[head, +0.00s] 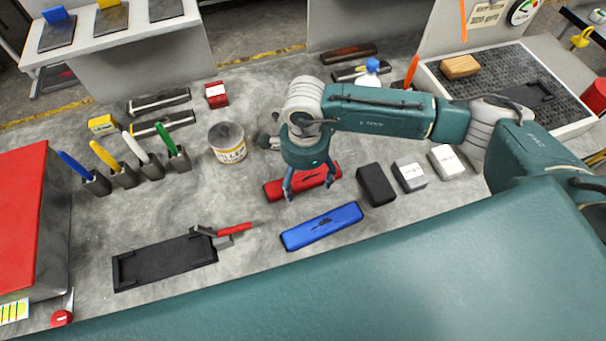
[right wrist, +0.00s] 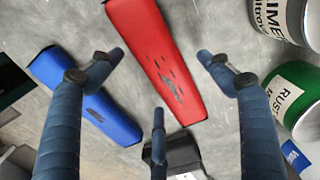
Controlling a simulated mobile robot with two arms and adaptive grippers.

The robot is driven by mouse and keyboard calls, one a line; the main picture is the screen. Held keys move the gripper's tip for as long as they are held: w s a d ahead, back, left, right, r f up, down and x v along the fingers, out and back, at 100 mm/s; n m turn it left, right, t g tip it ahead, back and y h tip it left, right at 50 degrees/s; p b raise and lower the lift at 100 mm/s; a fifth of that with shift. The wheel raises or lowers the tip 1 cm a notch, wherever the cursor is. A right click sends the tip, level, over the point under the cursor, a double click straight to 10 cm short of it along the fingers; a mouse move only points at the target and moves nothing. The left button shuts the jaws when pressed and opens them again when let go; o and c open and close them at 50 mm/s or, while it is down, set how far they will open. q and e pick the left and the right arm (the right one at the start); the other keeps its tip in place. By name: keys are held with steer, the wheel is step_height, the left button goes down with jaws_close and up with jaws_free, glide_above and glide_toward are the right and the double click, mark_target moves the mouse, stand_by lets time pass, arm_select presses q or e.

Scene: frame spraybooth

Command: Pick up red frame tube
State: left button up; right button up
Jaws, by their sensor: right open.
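The red frame tube (head: 273,188) lies flat on the grey floor-like worktop in the head view, partly hidden behind my right gripper (head: 305,192). In the right wrist view the red tube (right wrist: 157,60) runs from the top toward the centre, with dark marks on its face. My right gripper (right wrist: 163,75) is open above it, with its fingers spread to either side and nothing held. A blue frame tube (head: 322,226) lies in front of it and also shows at the left of the right wrist view (right wrist: 85,95). My left gripper is not in view.
A black block (head: 376,184), a grey block (head: 409,174) and a white block (head: 446,161) stand to the right. A paint can (head: 228,143) stands behind left. A black tray (head: 165,262) lies front left, with a red-handled tool (head: 235,229) beside it.

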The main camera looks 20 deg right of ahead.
steer(key=shift+s+f, duration=0.1)
steer(key=shift+f, duration=0.5)
steer(key=c, duration=1.3)
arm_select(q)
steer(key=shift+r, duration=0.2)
arm_select(e)
steer(key=shift+c, duration=0.6)
